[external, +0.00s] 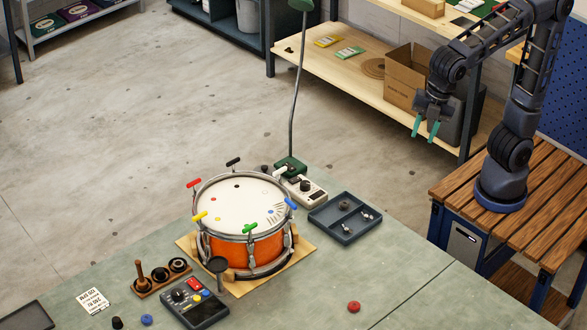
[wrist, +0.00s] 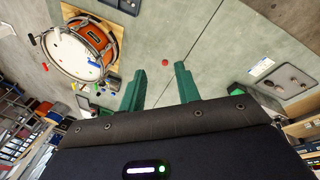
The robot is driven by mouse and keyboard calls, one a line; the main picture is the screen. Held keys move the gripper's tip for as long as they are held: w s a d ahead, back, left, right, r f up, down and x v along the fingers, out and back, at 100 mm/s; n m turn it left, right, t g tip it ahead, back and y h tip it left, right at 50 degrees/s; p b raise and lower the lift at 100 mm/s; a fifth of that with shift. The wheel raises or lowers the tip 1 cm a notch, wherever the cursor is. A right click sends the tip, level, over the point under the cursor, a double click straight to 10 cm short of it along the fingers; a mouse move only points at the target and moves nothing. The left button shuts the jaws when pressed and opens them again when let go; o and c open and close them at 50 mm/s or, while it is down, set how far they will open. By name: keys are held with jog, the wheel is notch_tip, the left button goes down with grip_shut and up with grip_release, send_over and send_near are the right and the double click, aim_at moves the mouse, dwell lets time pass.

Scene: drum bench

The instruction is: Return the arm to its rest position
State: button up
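My arm stands on a slatted wooden cart at the right in the external view. My gripper (external: 426,129) hangs high from the bent arm, beyond the right side of the bench, with its green fingers pointing down. The fingers are apart with nothing between them. They also show apart in the wrist view (wrist: 159,82). An orange drum (external: 246,252) with a white head and coloured tuning keys sits on a wooden board on the bench, well away from my gripper. It appears at the upper left in the wrist view (wrist: 88,42).
The bench (external: 392,268) holds a dark tray (external: 345,236) with small parts, a grey device (external: 194,303), a red knob (external: 354,307) and a green-based lamp (external: 290,165). Behind my gripper stands a shelf with a cardboard box (external: 402,83). Open floor lies left of the bench.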

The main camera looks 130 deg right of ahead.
jog(key=s+a+f+m+t, duration=0.1)
jog(key=s+a+f+m, duration=0.1)
jog(key=s, duration=0.8)
jog(key=s+a+f+m+t+y, duration=0.1)
jog(key=s+a+f+m, duration=0.2)
jog(key=s, duration=0.7)
jog(key=shift+s+a+f+m, duration=0.2)
jog(key=shift+s+f+m, duration=0.1)
jog(key=shift+f+m, duration=0.65)
jog(key=shift+r, duration=0.1)
dwell(0.4)
